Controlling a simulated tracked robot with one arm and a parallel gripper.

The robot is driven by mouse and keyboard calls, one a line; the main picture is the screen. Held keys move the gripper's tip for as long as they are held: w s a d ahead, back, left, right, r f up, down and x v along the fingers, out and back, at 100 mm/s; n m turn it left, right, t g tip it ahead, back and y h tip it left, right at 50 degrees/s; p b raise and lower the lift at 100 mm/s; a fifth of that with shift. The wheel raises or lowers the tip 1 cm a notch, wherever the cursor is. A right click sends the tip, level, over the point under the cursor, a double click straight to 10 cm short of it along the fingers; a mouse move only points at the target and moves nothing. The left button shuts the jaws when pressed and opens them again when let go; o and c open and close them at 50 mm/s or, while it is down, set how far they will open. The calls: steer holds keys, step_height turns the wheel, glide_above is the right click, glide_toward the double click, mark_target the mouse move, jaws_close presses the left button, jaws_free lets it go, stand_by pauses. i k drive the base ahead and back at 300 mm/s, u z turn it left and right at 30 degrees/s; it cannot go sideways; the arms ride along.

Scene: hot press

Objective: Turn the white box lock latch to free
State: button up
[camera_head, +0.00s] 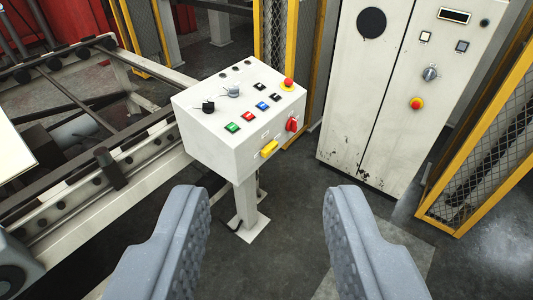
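The white control box (215,125) stands on a pedestal just left of the picture's middle. Its top carries several coloured buttons, black and grey knobs, and a red mushroom button on a yellow base. On its front face are a yellow latch (269,148) and a red rotary switch (291,124). I cannot tell for sure which of them is the lock latch. My gripper (268,190) is open and empty, its two grey fingers wide apart in the foreground. The fingers appear below and in front of the box, not touching it.
A tall white cabinet (345,115) with a knob and red button stands behind right. Yellow-framed mesh fencing (490,145) is at the right, with more behind the box. A conveyor frame (125,165) runs along the left. The dark floor (300,195) before the box is clear.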

mark_target(272, 145)
steer(key=i, duration=0.9)
steer(key=z, duration=0.05)
